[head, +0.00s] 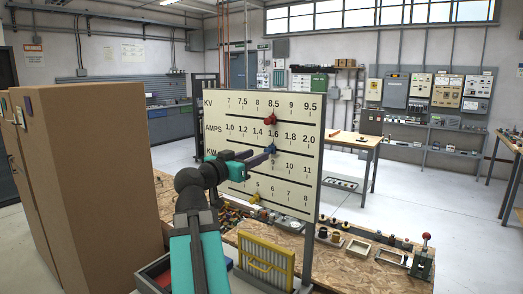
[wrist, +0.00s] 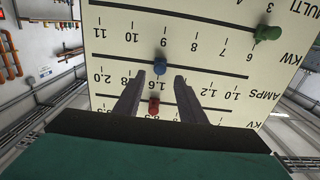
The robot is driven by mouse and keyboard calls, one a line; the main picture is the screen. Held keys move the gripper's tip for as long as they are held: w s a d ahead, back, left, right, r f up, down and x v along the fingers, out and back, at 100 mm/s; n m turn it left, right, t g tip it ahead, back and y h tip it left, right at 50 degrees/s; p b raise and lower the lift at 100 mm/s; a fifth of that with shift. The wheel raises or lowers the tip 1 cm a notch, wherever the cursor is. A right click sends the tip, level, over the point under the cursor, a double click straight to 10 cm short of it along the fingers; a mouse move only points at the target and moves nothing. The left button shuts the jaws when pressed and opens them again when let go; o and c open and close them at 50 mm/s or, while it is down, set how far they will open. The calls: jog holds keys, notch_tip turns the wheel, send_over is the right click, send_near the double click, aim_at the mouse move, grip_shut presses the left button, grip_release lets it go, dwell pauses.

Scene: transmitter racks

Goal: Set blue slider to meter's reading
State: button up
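The blue slider (head: 271,148) sits on the black rail under the AMPS scale of an upright cream board (head: 306,150), at about 1.6. In the wrist view, where the board appears upside down, the blue slider (wrist: 160,67) shows between and slightly beyond the fingertips of my gripper (wrist: 159,75). The fingers are apart, with gaps to the slider on both sides. In the head view my gripper (head: 262,156) reaches the board just below the blue slider. No meter reading is legible.
A red slider (head: 270,119) is on the KV rail near 8.5; a green slider (wrist: 267,33) is on the KW rail near 6. A yellow slider (head: 255,197) is lower. Cardboard boxes (head: 85,180) stand left. Gauge panels (head: 420,90) hang at back right.

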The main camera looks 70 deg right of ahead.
aim_at(270, 151)
jog(key=shift+p+x, duration=0.45)
jog(key=shift+x, duration=1.9)
grip_shut()
